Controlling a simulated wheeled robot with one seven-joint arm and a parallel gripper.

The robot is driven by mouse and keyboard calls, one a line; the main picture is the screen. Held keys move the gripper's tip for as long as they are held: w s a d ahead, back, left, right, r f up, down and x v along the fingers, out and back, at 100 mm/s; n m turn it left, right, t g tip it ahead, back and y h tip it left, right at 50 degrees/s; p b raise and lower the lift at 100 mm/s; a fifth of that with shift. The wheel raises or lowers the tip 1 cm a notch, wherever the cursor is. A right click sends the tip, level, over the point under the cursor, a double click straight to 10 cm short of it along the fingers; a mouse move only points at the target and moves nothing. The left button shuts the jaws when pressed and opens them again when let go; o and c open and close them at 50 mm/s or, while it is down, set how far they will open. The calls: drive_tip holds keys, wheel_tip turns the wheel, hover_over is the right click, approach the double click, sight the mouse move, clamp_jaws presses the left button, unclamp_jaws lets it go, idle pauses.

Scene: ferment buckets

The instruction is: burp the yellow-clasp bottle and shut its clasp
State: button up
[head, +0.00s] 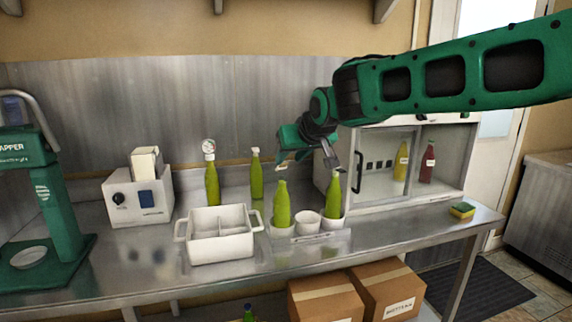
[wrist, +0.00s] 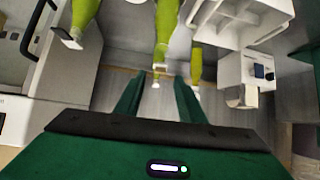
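Several green bottles stand on the steel counter: one with a round gauge on top (head: 212,185), one plain at the back (head: 256,178), and two in a white holder, left (head: 282,206) and right (head: 333,197). I cannot tell which has the yellow clasp; the clasps are too small to read. My gripper (head: 306,166) hangs above and behind the holder bottles. In the wrist view my gripper (wrist: 158,95) has its two green fingers apart with nothing gripped. Bottle necks with white tops, the nearer left one (wrist: 85,12) and middle one (wrist: 165,30), show beyond the fingers.
A white divided basket (head: 220,247) stands left of the holder. A white cup (head: 307,222) sits between the holder bottles. A cabinet (head: 385,185) with yellow and red bottles stands right. A white box device (head: 137,200) and green capper (head: 45,215) stand left. A sponge (head: 462,210) lies right.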

drive_tip(key=v, duration=0.6)
drive_tip(key=shift+s+d, duration=0.15)
drive_tip(key=s+d+f+m+g+h, duration=0.1)
drive_tip(key=s+d+f+m, duration=0.1)
drive_tip(key=s+d+f, duration=0.45)
drive_tip(key=s+d+f+m+g+h, duration=0.1)
drive_tip(key=s+d+f+g+h, duration=0.15)
drive_tip(key=d, duration=0.75)
drive_tip(key=s+d+f+m+g, duration=0.1)
drive_tip(key=s+d+f+m, duration=0.15)
drive_tip(key=s+d, duration=0.4)
drive_tip(key=s+d+f+m+g, duration=0.1)
drive_tip(key=s+d+f, duration=0.2)
drive_tip(key=s, duration=0.5)
drive_tip(key=s+d+f+m+g, duration=0.2)
drive_tip(key=s+f, duration=0.3)
drive_tip(key=s, duration=0.3)
drive_tip(key=s+d+f+m+g, duration=0.1)
drive_tip(key=s+d+f, duration=0.3)
drive_tip(key=s, duration=0.4)
drive_tip(key=shift+d+f+g+y, duration=0.15)
drive_tip(key=shift+f+g+y, duration=0.15)
drive_tip(key=shift+g, duration=0.45)
drive_tip(key=shift+s, duration=0.15)
